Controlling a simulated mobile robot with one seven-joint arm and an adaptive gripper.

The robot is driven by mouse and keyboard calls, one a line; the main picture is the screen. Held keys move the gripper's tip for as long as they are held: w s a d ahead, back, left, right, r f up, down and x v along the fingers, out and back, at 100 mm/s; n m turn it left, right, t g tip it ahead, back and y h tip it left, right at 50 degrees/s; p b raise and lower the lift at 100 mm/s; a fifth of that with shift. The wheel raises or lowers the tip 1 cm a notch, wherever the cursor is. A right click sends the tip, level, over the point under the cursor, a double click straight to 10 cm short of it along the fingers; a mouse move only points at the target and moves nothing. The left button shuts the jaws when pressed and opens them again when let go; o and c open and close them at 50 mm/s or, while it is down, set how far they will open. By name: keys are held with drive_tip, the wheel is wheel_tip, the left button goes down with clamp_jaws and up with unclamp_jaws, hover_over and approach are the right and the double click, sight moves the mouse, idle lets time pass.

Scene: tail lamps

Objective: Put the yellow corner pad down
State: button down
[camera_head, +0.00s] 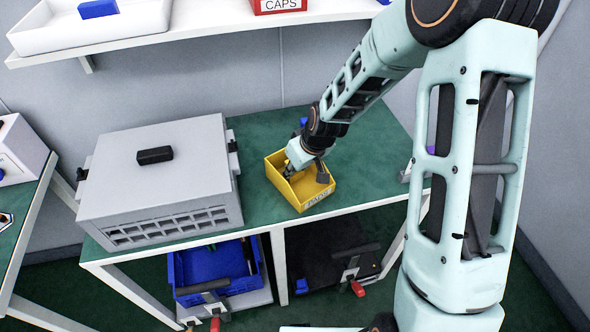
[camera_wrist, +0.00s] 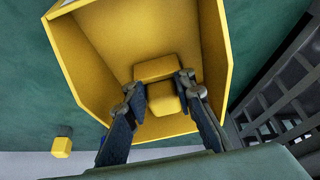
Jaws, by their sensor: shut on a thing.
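The yellow corner pad (camera_wrist: 160,70) shows in the wrist view between my fingertips, inside a yellow bin (camera_wrist: 98,72). It appears as two blocky yellow parts; I cannot tell whether both are one piece. My gripper (camera_wrist: 158,84) is shut on it. In the head view my gripper (camera_head: 305,172) reaches down into the yellow bin (camera_head: 312,202), whose front label seems to read PADS. The pad is hidden there behind my gripper. I cannot tell whether the pad touches the bin's floor.
The bin stands on a green-topped bench (camera_head: 262,130), right of a large grey case (camera_head: 160,180). Small yellow block (camera_wrist: 62,146) lies outside the bin. A blue crate (camera_head: 215,272) sits on the lower shelf. A white shelf (camera_head: 210,28) hangs above.

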drive_tip(key=c, duration=1.6)
unclamp_jaws()
drive_tip(key=shift+r+p, duration=0.3)
drive_tip(key=shift+p, duration=0.1)
drive_tip(key=p+v, duration=0.1)
drive_tip(key=v, duration=1)
drive_tip(key=shift+s+d+r, duration=0.15)
drive_tip(key=shift+d+r, duration=0.05)
drive_tip(key=shift+r, duration=0.1)
